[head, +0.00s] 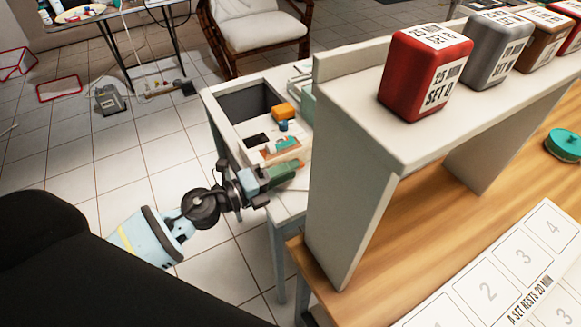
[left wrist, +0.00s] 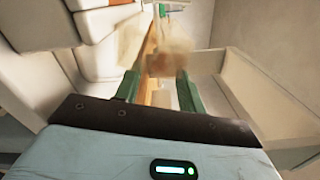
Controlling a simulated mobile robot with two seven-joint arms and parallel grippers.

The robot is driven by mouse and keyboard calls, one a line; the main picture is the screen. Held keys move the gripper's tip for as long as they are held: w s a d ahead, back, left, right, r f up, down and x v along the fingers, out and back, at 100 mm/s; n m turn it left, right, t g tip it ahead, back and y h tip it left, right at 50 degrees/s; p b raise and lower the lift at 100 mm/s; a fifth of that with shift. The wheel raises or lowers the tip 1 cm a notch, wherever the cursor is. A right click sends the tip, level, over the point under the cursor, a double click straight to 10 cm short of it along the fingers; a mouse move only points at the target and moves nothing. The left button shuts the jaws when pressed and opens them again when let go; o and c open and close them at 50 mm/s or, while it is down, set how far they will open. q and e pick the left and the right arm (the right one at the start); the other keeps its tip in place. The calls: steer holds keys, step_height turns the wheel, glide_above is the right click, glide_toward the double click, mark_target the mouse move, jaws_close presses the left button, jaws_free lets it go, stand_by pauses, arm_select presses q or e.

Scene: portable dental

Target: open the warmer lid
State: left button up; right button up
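My left gripper (head: 290,172) reaches over the white side table (head: 290,205), next to the left upright of the white shelf. In the left wrist view its two green fingers (left wrist: 158,88) stand apart, with a gap between them and no object clearly held. A blurred tan shape (left wrist: 172,55) lies beyond the fingertips. I cannot pick out the warmer or its lid with certainty. A pale green box-like thing (head: 304,92) on the side table is partly hidden by the shelf. My right gripper is not in view.
The side table has a dark recess (head: 248,102), an orange block (head: 285,110) and small items. The white shelf (head: 350,185) on the wooden table carries red (head: 425,75), grey (head: 497,52) and brown blocks. A numbered card (head: 500,275) lies below.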

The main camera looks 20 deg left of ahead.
arm_select(q)
steer(key=shift+x, duration=0.85)
steer(key=shift+c, duration=0.4)
jaws_close()
